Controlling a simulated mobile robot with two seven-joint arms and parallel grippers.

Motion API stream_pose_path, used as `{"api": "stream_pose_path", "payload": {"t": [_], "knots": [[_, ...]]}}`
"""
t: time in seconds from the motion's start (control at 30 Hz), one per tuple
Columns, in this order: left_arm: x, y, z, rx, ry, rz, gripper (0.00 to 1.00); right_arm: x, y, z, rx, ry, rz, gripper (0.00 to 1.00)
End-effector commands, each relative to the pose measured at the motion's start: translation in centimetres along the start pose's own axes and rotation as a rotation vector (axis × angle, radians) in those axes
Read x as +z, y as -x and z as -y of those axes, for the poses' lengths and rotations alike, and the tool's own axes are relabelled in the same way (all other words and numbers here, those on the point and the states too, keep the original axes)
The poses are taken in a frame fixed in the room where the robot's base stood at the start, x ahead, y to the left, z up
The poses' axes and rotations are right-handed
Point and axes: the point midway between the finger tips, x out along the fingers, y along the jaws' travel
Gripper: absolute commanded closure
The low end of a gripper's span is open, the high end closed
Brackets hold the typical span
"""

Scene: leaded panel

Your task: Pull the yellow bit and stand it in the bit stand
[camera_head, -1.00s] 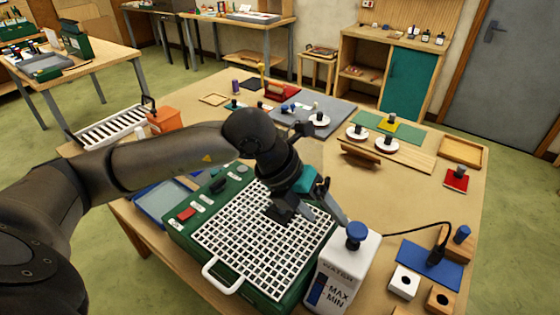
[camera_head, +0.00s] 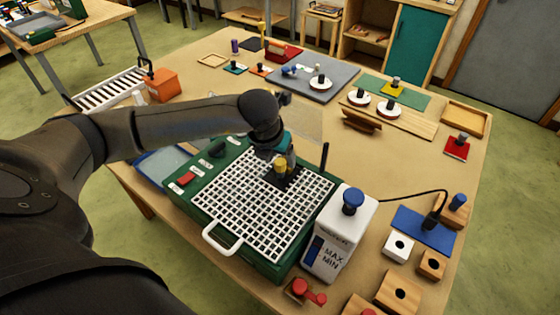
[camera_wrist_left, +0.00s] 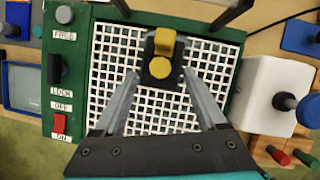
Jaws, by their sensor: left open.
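The yellow bit (camera_head: 281,162) stands upright on a dark square base on the white grid of a green machine (camera_head: 219,170). In the left wrist view the yellow bit (camera_wrist_left: 162,68) shows near the fingertips. My left gripper (camera_wrist_left: 161,78) is open, with one finger on either side of the bit; I cannot tell whether they touch it. In the head view my left gripper (camera_head: 284,152) is just above the grid and partly hides the bit. Wooden blocks with holes (camera_head: 431,264) stand at the lower right; I cannot tell which is the bit stand. My right gripper is not in view.
A white bottle (camera_head: 340,237) with a blue knob stands right beside the machine. A cable runs to a dark tool on a blue mat (camera_head: 424,232). A white block (camera_head: 398,247) and a red clamp-like piece (camera_head: 309,291) are nearby. The table's middle right is mostly clear.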

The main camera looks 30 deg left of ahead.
Motion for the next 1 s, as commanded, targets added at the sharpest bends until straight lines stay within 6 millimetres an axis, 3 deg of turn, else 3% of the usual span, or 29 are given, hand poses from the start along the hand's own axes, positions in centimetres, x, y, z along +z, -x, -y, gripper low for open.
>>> {"api": "stream_pose_path", "payload": {"t": [0.3,0.77,1.0], "knots": [[0.0,-4.0,0.1,-0.002,0.0,-0.002,0.26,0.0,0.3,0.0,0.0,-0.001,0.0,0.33],[0.0,-4.9,0.1,-0.002,-0.001,0.0,0.26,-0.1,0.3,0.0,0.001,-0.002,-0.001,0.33],[0.0,-4.9,0.1,-0.002,-0.001,0.0,0.52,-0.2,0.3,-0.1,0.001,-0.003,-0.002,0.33]]}}
